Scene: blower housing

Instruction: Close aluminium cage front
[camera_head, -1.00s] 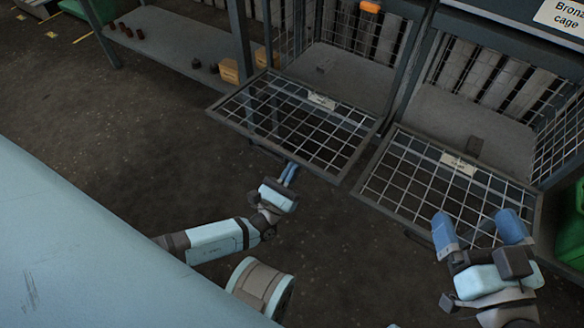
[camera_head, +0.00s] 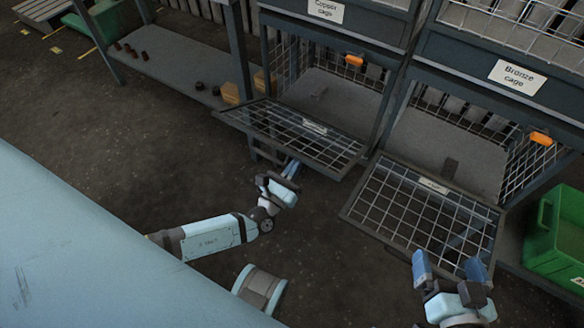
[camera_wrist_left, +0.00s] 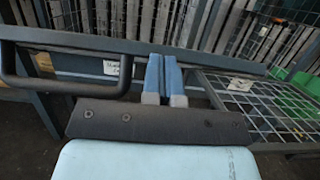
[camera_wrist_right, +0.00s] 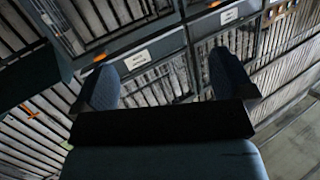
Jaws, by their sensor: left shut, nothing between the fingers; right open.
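Two mesh cage fronts hang open at the rack. The left front (camera_head: 285,128) is tilted part way up; the right front (camera_head: 410,215) lies lower and flatter. Their small tags are too small to read, so I cannot tell which is aluminium. My left gripper (camera_head: 293,168) is shut and empty at the outer rim of the left front, from below; contact is unclear. In the left wrist view its fingers (camera_wrist_left: 164,78) stand against that rim (camera_wrist_left: 200,55), right of a dark handle (camera_wrist_left: 60,85). My right gripper (camera_head: 450,262) is open and empty near the right front's outer edge.
Signs read "Copper cage" (camera_head: 324,11) and "Bronze cage" (camera_head: 517,76) on the upper beams. Orange latches (camera_head: 354,61) show on the cages. A green bin (camera_head: 556,240) stands at the right. A low shelf (camera_head: 175,60) is at the left. The floor between is clear.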

